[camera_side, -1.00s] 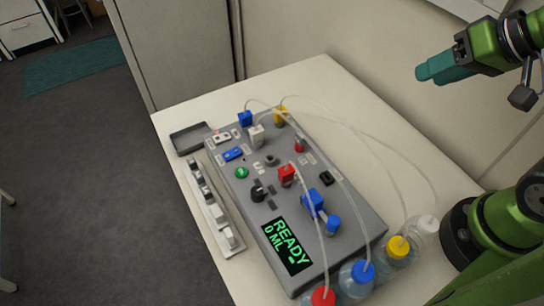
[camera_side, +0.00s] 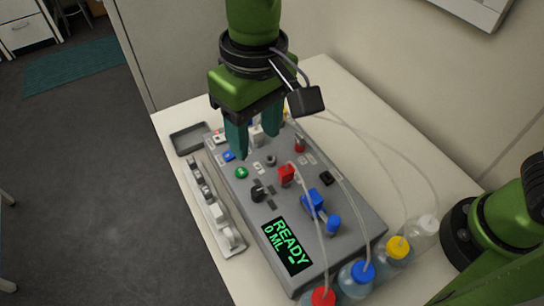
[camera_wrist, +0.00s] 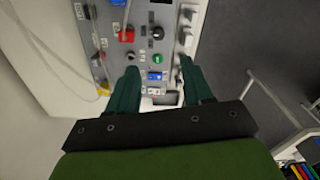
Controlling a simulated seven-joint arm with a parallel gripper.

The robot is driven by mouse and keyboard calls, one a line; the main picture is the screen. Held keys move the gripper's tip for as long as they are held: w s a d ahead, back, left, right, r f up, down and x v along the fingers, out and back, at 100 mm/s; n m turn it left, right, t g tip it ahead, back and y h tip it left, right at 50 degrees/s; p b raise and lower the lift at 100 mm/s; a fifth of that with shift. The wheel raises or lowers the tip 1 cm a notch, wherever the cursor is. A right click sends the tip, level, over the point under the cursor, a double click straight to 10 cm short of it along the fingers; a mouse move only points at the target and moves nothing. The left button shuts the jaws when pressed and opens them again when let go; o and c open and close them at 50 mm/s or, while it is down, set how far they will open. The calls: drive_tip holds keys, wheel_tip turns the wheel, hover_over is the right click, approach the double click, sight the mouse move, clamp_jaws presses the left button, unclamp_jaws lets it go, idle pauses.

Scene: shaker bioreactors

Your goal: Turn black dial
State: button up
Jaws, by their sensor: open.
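The black dial (camera_side: 258,192) sits on the grey control panel (camera_side: 345,235), left of the red valve (camera_side: 287,175) and above the lit screen. In the wrist view the black dial (camera_wrist: 156,33) shows near the top middle, ahead of the fingertips. My gripper (camera_side: 254,147) points down over the far part of the panel, beyond the dial in the side view. Its two teal fingers are apart with nothing between them, and they also show in the wrist view (camera_wrist: 159,66). The fingers hide some far controls in the side view.
The green button (camera_side: 242,173) lies between my gripper and the dial. A blue valve (camera_side: 313,202) stands to the dial's right. Tubes run to capped bottles (camera_side: 358,277) at the near edge. A rack (camera_side: 215,210) lies left of the panel. The screen (camera_side: 287,247) reads READY, 0 ML.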

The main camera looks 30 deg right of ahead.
sight(257, 191)
drive_tip(key=shift+m, duration=0.8)
wheel_tip(257, 191, down, 15)
drive_tip(key=shift+w+a+r, duration=0.1)
drive_tip(key=shift+w+a, duration=0.05)
drive_tip(key=shift+c, duration=0.5)
clamp_jaws()
